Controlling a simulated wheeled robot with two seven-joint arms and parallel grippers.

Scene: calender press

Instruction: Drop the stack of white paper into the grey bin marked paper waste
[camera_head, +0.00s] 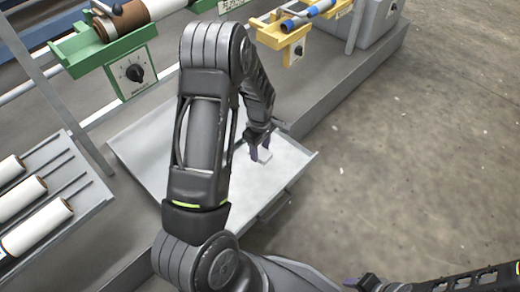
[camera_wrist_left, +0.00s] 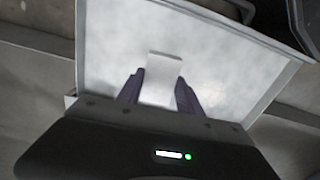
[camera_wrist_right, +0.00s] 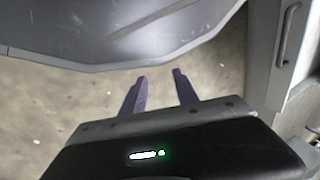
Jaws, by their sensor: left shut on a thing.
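The stack of white paper (camera_wrist_left: 160,80) is a small pale block held between the purple fingers of my left gripper (camera_wrist_left: 158,88). In the head view, my left gripper (camera_head: 261,150) is over the pale grey tray (camera_head: 295,172), with the paper (camera_head: 264,156) at its fingertips. I cannot tell whether the paper touches the tray. My right gripper (camera_wrist_right: 159,76) is open and empty over the concrete floor; its tip shows at the bottom of the head view (camera_head: 354,284). I see no bin with a paper waste marking.
A rack with white rolls (camera_head: 36,226) stands at the left. A green roller holder (camera_head: 108,45) and a yellow one (camera_head: 283,35) are at the back. A dark grey curved surface (camera_wrist_right: 110,30) fills the top of the right wrist view. The floor (camera_head: 420,150) at the right is clear.

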